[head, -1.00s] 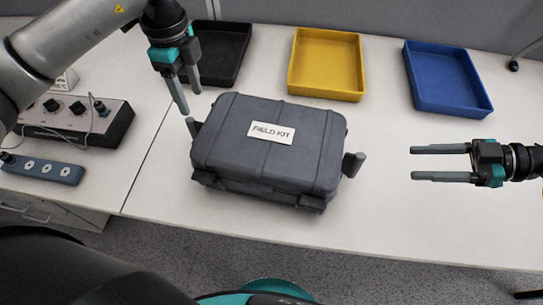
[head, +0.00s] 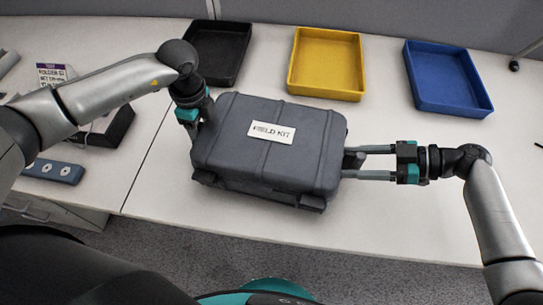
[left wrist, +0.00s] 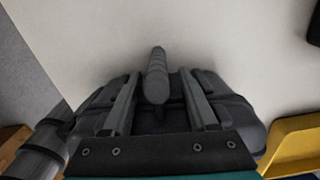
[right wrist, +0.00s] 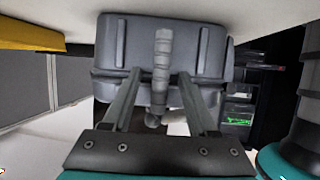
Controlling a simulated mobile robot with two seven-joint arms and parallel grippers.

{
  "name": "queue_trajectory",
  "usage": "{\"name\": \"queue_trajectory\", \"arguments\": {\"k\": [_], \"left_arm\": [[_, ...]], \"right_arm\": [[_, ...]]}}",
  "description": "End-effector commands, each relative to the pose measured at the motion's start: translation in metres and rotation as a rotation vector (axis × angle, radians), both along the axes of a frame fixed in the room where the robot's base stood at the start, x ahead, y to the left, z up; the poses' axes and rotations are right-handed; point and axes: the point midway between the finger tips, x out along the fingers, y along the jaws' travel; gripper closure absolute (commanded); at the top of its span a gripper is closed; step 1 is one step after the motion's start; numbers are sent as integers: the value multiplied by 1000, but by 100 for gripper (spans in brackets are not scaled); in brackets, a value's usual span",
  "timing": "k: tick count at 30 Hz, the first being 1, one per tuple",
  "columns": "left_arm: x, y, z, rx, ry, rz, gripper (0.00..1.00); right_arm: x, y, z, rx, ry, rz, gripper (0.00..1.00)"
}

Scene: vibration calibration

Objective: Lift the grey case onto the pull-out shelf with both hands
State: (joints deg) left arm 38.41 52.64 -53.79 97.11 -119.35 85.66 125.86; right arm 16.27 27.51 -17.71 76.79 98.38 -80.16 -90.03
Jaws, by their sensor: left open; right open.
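The grey case (head: 262,165), labelled FIELD KIT, lies closed on the white table, with a stub handle at each end. My right gripper (head: 350,162) is open at the case's right handle (head: 354,160), with one finger on each side of it. In the right wrist view that handle (right wrist: 161,70) stands between the open fingers. My left gripper (head: 194,135) is at the case's left end, its fingers partly hidden by the wrist. In the left wrist view the left handle (left wrist: 156,78) lies between its open fingers. The pull-out shelf cannot be made out.
A black tray (head: 243,50), a yellow tray (head: 325,65) and a blue tray (head: 446,80) stand along the back of the table (head: 420,225). A blue-grey socket strip (head: 55,171) and a dark-sided control box lie at left. The table's front right is clear.

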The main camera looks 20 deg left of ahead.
Motion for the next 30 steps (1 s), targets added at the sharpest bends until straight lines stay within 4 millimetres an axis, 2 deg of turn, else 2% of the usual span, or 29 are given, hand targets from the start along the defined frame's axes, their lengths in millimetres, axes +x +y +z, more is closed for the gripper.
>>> {"name": "queue_trajectory", "arguments": {"k": [5,21,30], "left_arm": [[0,0,0,0,0,0,41],[0,0,0,0,0,0,100],[0,0,0,0,0,0,100]], "right_arm": [[0,0,0,0,0,0,41],[0,-1,0,0,0,0,100],[0,-1,0,-1,0,0,100]]}}
